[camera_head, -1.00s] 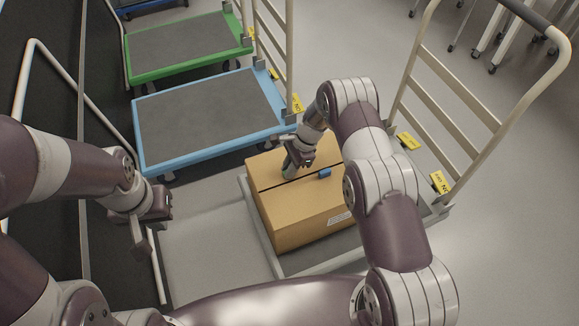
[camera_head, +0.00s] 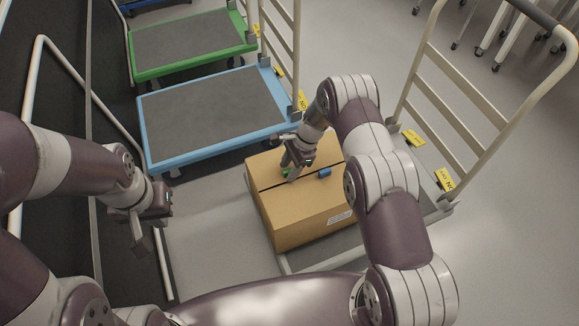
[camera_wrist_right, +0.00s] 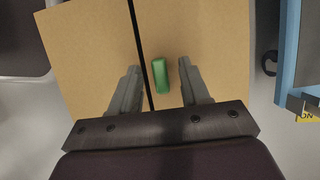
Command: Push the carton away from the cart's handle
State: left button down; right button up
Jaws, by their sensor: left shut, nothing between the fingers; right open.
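The brown carton (camera_head: 290,222) stands on the grey cart deck (camera_head: 385,236), with a dark tape line across its top. The cart's cream handle (camera_head: 468,133) rises on the right, with bare deck between it and the carton. A green block (camera_wrist_right: 160,76) and a blue block (camera_head: 324,172) are on the carton top. My right gripper (camera_head: 291,173) is over the carton top; in the right wrist view its open fingers (camera_wrist_right: 157,82) stand on either side of the green block. My left gripper (camera_head: 141,243) is shut and empty, left of the carton and apart from it.
A blue cart (camera_head: 215,112) and a green cart (camera_head: 190,45) stand behind, both empty on top. A white-framed dark panel (camera_head: 60,110) is at the left.

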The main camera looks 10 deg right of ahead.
jog(key=p+v, duration=0.3)
jog(key=v, duration=0.9)
jog(key=shift+r, duration=0.25)
jog(key=shift+w, duration=0.1)
jog(key=s+d+n+h, duration=0.2)
jog(key=s+n, duration=0.5)
jog(key=s+r+n+t+h, duration=0.25)
jog(key=s+r+n, duration=0.65)
jog(key=s+r, duration=0.8)
notch_tip(320, 180, up, 24)
jog(key=p, duration=2.3)
